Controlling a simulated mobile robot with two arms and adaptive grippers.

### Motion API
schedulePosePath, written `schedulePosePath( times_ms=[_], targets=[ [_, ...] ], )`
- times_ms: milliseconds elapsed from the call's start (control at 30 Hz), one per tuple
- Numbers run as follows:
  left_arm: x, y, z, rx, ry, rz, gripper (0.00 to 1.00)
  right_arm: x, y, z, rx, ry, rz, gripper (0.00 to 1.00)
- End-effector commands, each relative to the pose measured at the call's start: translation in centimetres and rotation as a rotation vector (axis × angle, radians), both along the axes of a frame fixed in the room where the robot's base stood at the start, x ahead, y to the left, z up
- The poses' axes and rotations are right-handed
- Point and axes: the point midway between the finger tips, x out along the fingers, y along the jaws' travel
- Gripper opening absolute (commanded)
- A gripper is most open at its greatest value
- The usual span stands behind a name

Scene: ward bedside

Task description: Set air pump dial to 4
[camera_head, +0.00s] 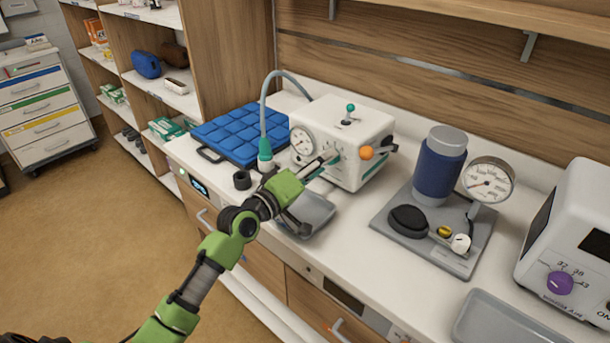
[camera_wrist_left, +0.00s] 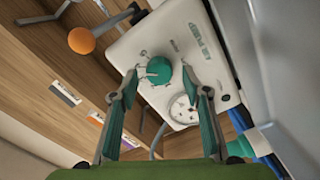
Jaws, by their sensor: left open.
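The air pump (camera_head: 357,133) is a white box on the counter, with a round gauge (camera_head: 303,142), an orange ball lever (camera_head: 367,153) and a small teal-tipped toggle on top. Its teal dial (camera_wrist_left: 159,73) is on the front face, with a pale pointer mark; the numbers around it are too small to read. My left gripper (camera_head: 324,163) is open at the front of the pump. In the left wrist view its fingertips (camera_wrist_left: 160,70) lie on either side of the dial; I cannot tell whether they touch it. The dial is mostly hidden in the head view. My right gripper is not in view.
A blue padded mat (camera_head: 235,134) and a hose with a teal connector (camera_head: 265,152) are left of the pump. A grey tray (camera_head: 313,209) lies under my gripper. A device with a blue canister (camera_head: 440,166) and a white unit with a purple knob (camera_head: 560,283) stand right.

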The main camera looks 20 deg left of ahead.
Motion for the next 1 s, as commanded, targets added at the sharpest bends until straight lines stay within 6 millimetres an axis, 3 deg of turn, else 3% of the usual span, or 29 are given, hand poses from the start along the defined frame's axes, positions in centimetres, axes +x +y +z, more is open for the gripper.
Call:
schedulePosePath(
  times_ms=[300, 500, 700, 1000],
  targets=[
    [-6.0, 2.1, -0.2, 0.005, 0.004, -0.001, 0.43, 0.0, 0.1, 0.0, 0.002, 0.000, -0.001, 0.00],
    [-8.7, 3.1, -0.1, 0.004, 0.002, -0.001, 0.43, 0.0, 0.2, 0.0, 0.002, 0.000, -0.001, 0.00],
    [-9.8, 3.5, 0.0, 0.002, 0.000, -0.002, 0.43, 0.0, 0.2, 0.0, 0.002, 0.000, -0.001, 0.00],
    [-9.9, 3.5, 0.0, 0.001, 0.001, -0.002, 0.43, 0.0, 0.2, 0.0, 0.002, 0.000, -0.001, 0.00]
  ],
)
